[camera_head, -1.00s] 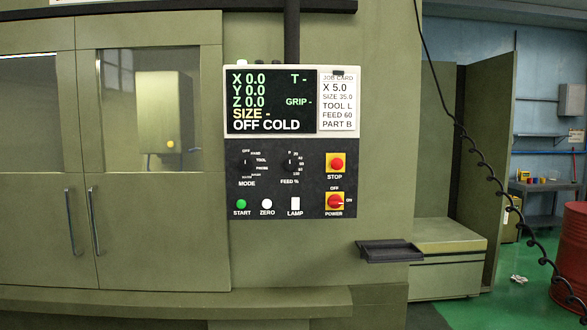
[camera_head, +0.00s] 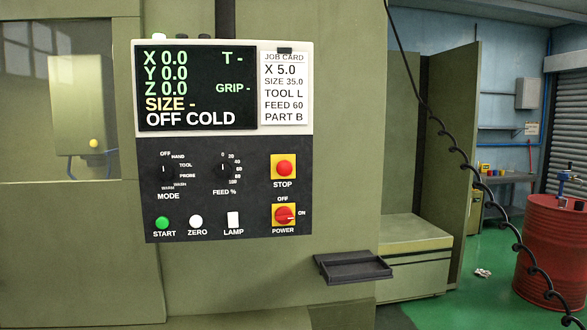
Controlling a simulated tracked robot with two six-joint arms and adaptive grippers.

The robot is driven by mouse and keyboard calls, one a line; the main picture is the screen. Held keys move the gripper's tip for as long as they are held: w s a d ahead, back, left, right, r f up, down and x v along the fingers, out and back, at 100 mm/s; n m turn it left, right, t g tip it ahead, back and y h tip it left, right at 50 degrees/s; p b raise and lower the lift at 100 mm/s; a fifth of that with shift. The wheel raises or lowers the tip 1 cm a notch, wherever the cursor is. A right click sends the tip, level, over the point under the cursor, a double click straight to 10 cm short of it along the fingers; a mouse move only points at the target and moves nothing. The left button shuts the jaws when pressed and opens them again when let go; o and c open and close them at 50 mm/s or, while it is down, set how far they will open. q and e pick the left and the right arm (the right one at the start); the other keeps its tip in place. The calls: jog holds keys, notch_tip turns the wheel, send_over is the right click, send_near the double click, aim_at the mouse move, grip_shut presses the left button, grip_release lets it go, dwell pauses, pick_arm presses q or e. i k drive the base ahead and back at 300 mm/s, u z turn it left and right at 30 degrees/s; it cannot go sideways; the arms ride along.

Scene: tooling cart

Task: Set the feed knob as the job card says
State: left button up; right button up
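The black feed knob (camera_head: 223,170) sits on the machine's control panel, inside a dial marked 0, 20, 40, 60, 80, 100 and labelled FEED %. Its white pointer mark looks turned up toward 0. The white job card (camera_head: 285,90) beside the screen reads X 5.0, SIZE 35.0, TOOL L, FEED 60, PART B. The screen (camera_head: 197,88) shows X, Y and Z at 0.0, blank T, GRIP and SIZE, and OFF COLD. Neither of my grippers is in view.
Near the feed knob are the MODE knob (camera_head: 167,173), red STOP button (camera_head: 284,167), red POWER switch (camera_head: 284,215), green START button (camera_head: 162,223), ZERO button (camera_head: 196,222) and LAMP switch (camera_head: 233,219). A black tray (camera_head: 352,268) juts out below right. A coiled cable (camera_head: 463,158) hangs at right, before a red barrel (camera_head: 563,250).

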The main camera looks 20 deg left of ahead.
aim_at(223, 171)
jog(key=i, duration=1.25)
jog(key=u, duration=0.55)
